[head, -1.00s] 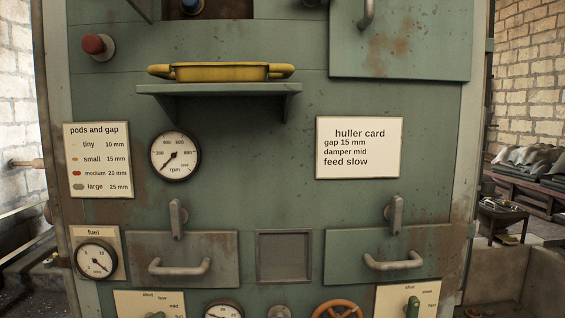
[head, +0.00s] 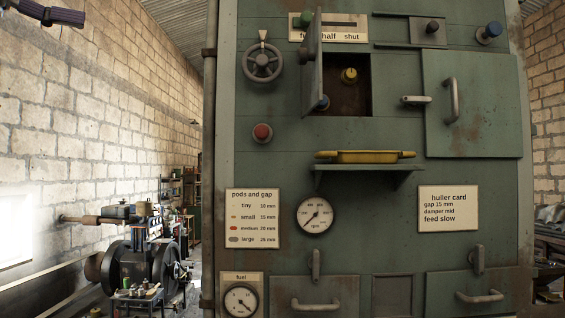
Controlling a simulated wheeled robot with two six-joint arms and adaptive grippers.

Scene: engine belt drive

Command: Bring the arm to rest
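My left arm comes in at the top left corner, with a purple band near the dark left gripper (head: 72,18). It is raised in front of the brick wall, well apart from the green machine panel (head: 385,205). It is too small and dark to show whether the fingers are open or shut, and I see nothing held in it. My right arm and gripper are out of view.
The panel carries a handwheel (head: 262,62), a red knob (head: 262,132), an open small door (head: 312,65) and a shelf (head: 362,170) with a yellow tray (head: 365,157). An engine with flywheels (head: 140,265) stands at the left. Space below my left gripper looks clear.

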